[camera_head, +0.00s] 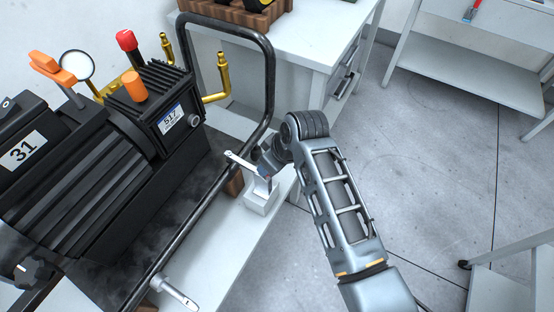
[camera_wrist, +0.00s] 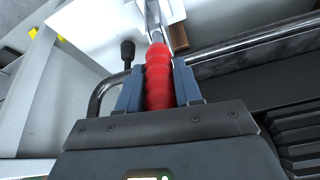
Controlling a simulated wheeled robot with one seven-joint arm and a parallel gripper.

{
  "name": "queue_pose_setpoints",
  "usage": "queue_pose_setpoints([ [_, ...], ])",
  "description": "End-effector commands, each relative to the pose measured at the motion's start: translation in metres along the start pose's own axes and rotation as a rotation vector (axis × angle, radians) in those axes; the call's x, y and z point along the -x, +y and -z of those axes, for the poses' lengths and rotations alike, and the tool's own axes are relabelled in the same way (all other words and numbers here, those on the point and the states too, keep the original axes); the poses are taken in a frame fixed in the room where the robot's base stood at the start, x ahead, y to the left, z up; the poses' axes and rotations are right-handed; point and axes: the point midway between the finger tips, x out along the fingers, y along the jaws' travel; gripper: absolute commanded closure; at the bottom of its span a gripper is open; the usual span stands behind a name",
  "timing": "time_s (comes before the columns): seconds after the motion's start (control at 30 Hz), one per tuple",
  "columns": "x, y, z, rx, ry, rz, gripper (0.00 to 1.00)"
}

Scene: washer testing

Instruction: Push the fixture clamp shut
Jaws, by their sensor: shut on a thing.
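The fixture clamp shows in the head view as a pale metal arm (camera_head: 241,162) above a white base block (camera_head: 262,199) on the bench edge. My gripper (camera_head: 268,164) is at the clamp, and its fingers are mostly hidden by my wrist. In the wrist view, my gripper (camera_wrist: 158,84) has its two blue fingers shut on either side of the clamp's red ribbed handle (camera_wrist: 158,75). A shiny metal lever (camera_wrist: 155,22) runs on from the handle toward the top of the picture. The clamp's pressing tip cannot be made out.
A black pump (camera_head: 85,165) marked 31 sits left of the clamp inside a black tube frame (camera_head: 270,75). A silver lever (camera_head: 178,292) sticks out at the bench's lower edge. Brass fittings (camera_head: 222,75) rise behind the pump. Open grey floor (camera_head: 430,160) lies to the right.

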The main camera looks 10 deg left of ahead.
Motion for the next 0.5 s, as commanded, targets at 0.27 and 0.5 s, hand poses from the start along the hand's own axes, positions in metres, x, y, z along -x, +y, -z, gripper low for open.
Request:
queue_pose_setpoints([
  [0.27,-0.0023,-0.0015,0.0139,0.008,-0.120,-0.026,1.00],
  [0.5,-0.0053,-0.0023,0.0157,0.010,-0.162,-0.033,1.00],
])
